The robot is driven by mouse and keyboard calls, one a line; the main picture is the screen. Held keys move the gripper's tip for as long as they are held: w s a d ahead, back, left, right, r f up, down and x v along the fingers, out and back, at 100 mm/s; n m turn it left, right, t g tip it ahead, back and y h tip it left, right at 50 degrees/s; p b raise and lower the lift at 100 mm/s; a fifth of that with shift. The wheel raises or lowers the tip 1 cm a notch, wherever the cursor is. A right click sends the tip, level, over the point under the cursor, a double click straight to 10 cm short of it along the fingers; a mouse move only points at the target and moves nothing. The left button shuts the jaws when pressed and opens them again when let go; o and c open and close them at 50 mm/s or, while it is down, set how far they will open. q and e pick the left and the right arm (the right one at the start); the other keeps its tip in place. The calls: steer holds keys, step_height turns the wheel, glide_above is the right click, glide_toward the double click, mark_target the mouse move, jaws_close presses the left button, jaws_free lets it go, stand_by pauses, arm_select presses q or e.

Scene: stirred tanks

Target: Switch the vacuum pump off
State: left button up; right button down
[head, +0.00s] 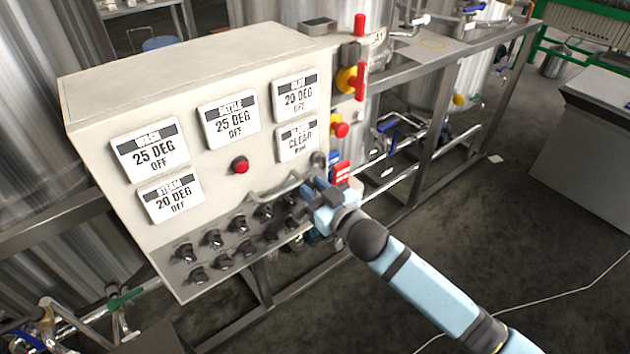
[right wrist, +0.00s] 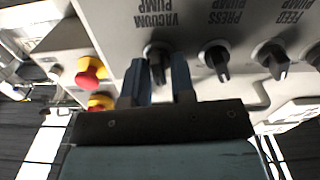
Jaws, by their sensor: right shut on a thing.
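The vacuum pump knob (right wrist: 157,62) is a black rotary knob below an upside-down "VACUUM PUMP" label (right wrist: 155,26) in the right wrist view. My right gripper (right wrist: 159,82) has one finger on each side of this knob and is shut on it. In the head view the right gripper (head: 316,192) is at the lower right corner of the pale control box (head: 215,60) and hides the knob. I cannot tell the knob's setting. My left gripper is not in view.
Other black knobs stand close by, including the press pump knob (right wrist: 216,60) and feed pump knob (right wrist: 270,58). A red button (head: 240,166) is on the panel. Red-and-yellow emergency buttons (right wrist: 90,70) are beside the box. Steel frame and pipes lie behind; the floor at right is open.

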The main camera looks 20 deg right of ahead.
steer(key=shift+r+n+p, duration=0.2)
steer(key=shift+n+p, duration=0.2)
steer(key=shift+n, duration=0.4)
steer(key=shift+a+n+p, duration=0.1)
steer(key=shift+n+p, duration=0.35)
steer(key=shift+n, duration=0.55)
steer(key=shift+f+n, duration=0.1)
steer(key=shift+n, duration=0.3)
steer(key=c, duration=1.2)
jaws_free()
steer(key=shift+s+f, duration=0.1)
